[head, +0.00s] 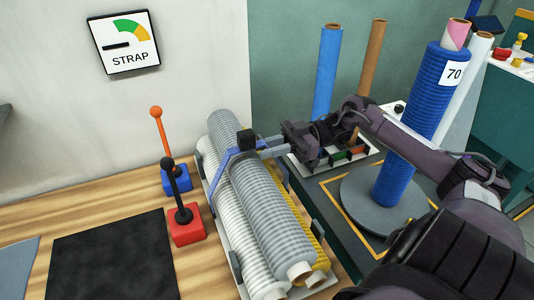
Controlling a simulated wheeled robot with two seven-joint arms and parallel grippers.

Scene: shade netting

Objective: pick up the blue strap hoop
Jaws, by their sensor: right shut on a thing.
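The blue strap hoop (221,167) runs over the bundle of rolls near its far end, with a dark block (245,139) at its top. Whether it is clear of the rolls all round cannot be told. My right gripper (263,148) reaches in from the right, shut on the hoop beside the dark block. The bundle has white and grey netting rolls (272,215) and a yellow roll (317,249) at its right side. The rolls hide the hoop's lower part. My left gripper is not in view.
The rolls lie in a pale cradle (208,188) with side posts on the wooden bench. An orange-knobbed lever (157,113) and a black-knobbed lever (168,163) stand left of it. A blue roll (409,135) marked 70 stands on a round base at the right, near my right arm.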

